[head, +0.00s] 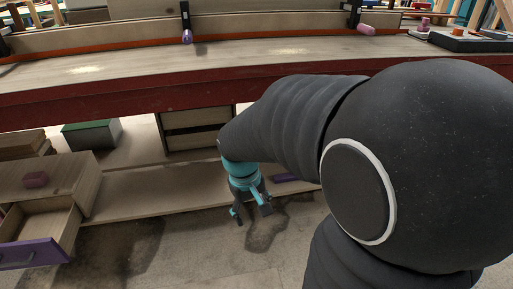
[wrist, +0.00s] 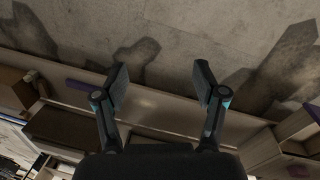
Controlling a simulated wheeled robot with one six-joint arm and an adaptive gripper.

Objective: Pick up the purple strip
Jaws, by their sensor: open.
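A flat purple strip (head: 286,178) lies on the low wooden shelf, just right of my gripper (head: 251,207) in the head view and partly cut off by my arm. In the wrist view the purple strip (wrist: 84,86) is at the left, along the shelf's edge, outside the fingers. My gripper (wrist: 162,72) points down near the shelf's front edge. Its teal and dark fingers are spread wide with nothing between them.
The low shelf (head: 145,190) runs under the red-edged workbench (head: 130,97). At the left stands a wooden cabinet with an open purple-fronted drawer (head: 30,253) and a reddish block (head: 36,179) on top. A grey-green box (head: 92,134) sits behind. Floor in front is clear.

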